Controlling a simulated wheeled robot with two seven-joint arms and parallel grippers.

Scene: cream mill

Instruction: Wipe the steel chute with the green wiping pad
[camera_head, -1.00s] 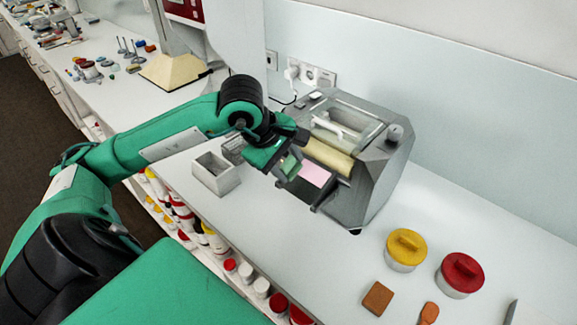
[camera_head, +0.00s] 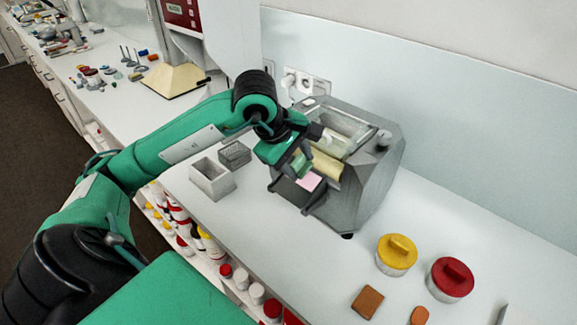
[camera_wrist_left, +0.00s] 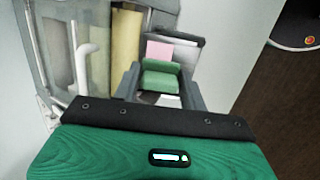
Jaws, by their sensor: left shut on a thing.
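The steel chute (camera_head: 318,193) is at the front of the grey mill, below its pale yellow roller. It also shows in the left wrist view (camera_wrist_left: 188,52). A pink patch (camera_head: 309,181) lies on the chute and shows just beyond the pad in the left wrist view (camera_wrist_left: 159,50). My left gripper (camera_head: 297,169) is shut on the green wiping pad (camera_head: 303,162), which sits between the fingers in the left wrist view (camera_wrist_left: 160,77). The pad is over the chute and hides part of it. I cannot tell whether it touches the steel. My right gripper is out of view.
The mill (camera_head: 372,180) stands near the wall. A grey open box (camera_head: 213,184) and a wire basket (camera_head: 235,153) are to its left. A yellow-lidded jar (camera_head: 397,253), a red-lidded jar (camera_head: 451,279) and a brown block (camera_head: 367,301) are at the right. The counter between is clear.

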